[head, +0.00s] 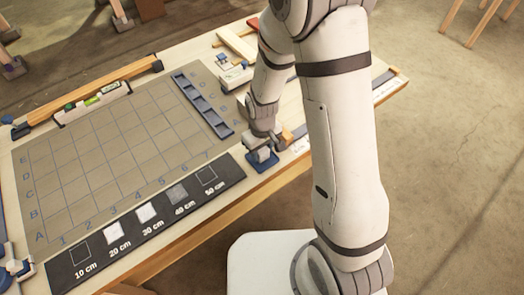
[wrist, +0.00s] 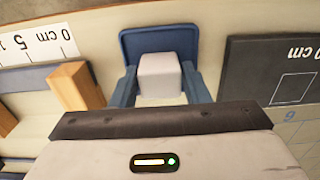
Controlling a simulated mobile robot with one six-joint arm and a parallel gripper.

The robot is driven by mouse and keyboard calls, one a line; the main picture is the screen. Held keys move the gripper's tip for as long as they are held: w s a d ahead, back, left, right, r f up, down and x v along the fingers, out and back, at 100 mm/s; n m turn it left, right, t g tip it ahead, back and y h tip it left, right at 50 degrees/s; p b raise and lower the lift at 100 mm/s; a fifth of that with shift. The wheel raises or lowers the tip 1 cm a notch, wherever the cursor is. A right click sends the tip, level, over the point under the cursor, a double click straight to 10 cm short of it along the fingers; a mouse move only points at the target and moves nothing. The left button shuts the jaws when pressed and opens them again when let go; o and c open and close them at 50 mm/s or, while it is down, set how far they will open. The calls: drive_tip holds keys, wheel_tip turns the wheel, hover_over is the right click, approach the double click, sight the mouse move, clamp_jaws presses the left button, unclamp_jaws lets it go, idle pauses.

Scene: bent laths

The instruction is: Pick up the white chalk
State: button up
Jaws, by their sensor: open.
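A pale, whitish block (wrist: 160,75), which looks like the white chalk, sits in front of a blue plate (wrist: 160,33) in the wrist view. Blue sides stand left and right of it; I cannot tell whether they belong to a holder or are my fingers. In the head view, the blue piece (head: 264,163) lies at the table's near edge. My gripper (head: 261,145) is low, right over this spot, and open. The block is not visibly clamped. My wrist housing covers the lower wrist view.
An orange-tan wood block (wrist: 78,86) stands close beside the blue piece, near a white ruler (wrist: 38,46). A dark strip with size labels (head: 143,226) lies on the other side. The gridded mat (head: 110,150) is largely clear; a long blue tray (head: 203,106) borders it.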

drive_tip(key=shift+f, duration=0.3)
drive_tip(key=c, duration=0.7)
drive_tip(key=shift+c, duration=0.2)
drive_tip(key=shift+r, duration=0.15)
wheel_tip(320, 180, up, 10)
drive_tip(key=shift+f+b, duration=0.1)
drive_tip(key=shift+b, duration=0.5)
